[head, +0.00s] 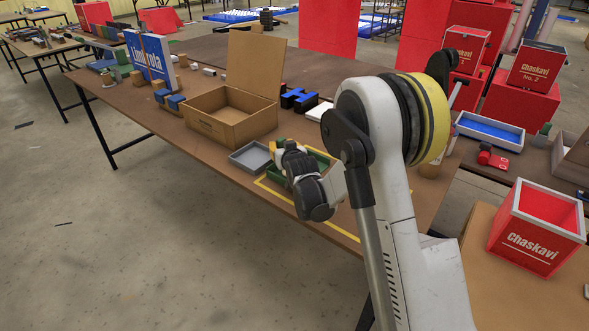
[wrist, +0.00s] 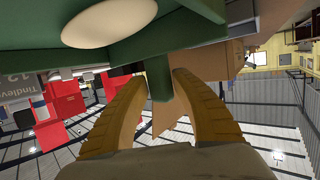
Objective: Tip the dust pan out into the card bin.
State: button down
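The dust pan (head: 322,158) is a green tray, partly hidden behind my wrist in the head view. In the wrist view its green body (wrist: 45,45) fills the top, with a pale oval shape against it that I cannot identify. Whether the pan touches the table is hidden. The card bin (head: 228,124) is an open brown box with a raised flap, left of and behind my gripper.
A grey tray (head: 250,157) sits between the bin and the pan. Yellow tape (head: 338,235) marks the brown table (head: 190,148) around the pan. Blue blocks (head: 297,98) lie right of the bin. A red Chaskavi box (head: 537,232) stands at the right.

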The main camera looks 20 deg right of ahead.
aim_at(281, 140)
jog(key=shift+r, duration=0.1)
jog(key=shift+r+p, duration=1.15)
jog(key=shift+r, duration=0.8)
jog(key=shift+a, duration=0.1)
